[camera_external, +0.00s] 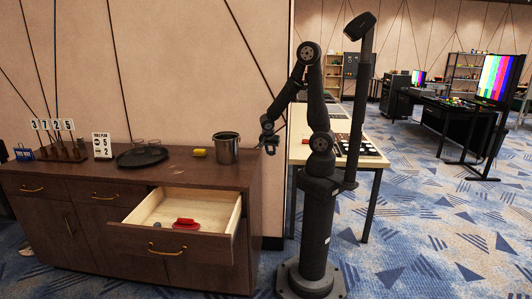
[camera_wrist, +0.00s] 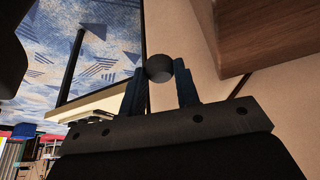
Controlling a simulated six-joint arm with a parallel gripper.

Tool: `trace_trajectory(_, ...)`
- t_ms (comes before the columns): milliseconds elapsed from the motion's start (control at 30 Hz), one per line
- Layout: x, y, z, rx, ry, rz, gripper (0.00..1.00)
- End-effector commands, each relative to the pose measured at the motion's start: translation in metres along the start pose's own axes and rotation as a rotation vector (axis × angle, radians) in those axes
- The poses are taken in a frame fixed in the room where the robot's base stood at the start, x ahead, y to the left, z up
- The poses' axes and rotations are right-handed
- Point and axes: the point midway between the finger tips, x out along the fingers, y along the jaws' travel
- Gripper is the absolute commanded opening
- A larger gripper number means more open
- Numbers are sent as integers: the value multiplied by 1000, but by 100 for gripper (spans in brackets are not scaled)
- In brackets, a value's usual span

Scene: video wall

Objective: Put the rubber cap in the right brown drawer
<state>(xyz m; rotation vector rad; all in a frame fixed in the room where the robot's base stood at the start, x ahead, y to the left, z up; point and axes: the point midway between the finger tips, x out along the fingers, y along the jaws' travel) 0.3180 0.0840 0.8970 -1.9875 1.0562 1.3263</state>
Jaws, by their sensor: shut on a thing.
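The rubber cap (camera_wrist: 159,67) is a dark, rounded piece between my fingertips in the wrist view; I cannot make it out in the external view. My gripper (camera_wrist: 160,83) is shut on it. In the external view my gripper (camera_external: 270,145) hangs beside the right end of the brown cabinet, near its top edge and to the right of the metal pot. The right brown drawer (camera_external: 207,247) is pulled open, below and to the left of my gripper. A red item (camera_external: 186,223) lies inside it.
The metal pot (camera_external: 226,150), a yellow block (camera_external: 199,152) and a dark round tray (camera_external: 142,157) stand on the cabinet top. Number cards (camera_external: 53,125) stand at its left. A light-topped table (camera_external: 340,155) is behind my arm. Space above the open drawer is clear.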

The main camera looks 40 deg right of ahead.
Motion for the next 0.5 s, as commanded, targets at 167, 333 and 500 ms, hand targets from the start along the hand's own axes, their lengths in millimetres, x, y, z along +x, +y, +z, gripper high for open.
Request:
trace_trajectory(167,-19,-16,39,-21,0,-9,8)
trace_trajectory(333,-34,-24,70,-30,0,-13,8)
trace_trajectory(500,-47,-26,99,-40,1,-17,8)
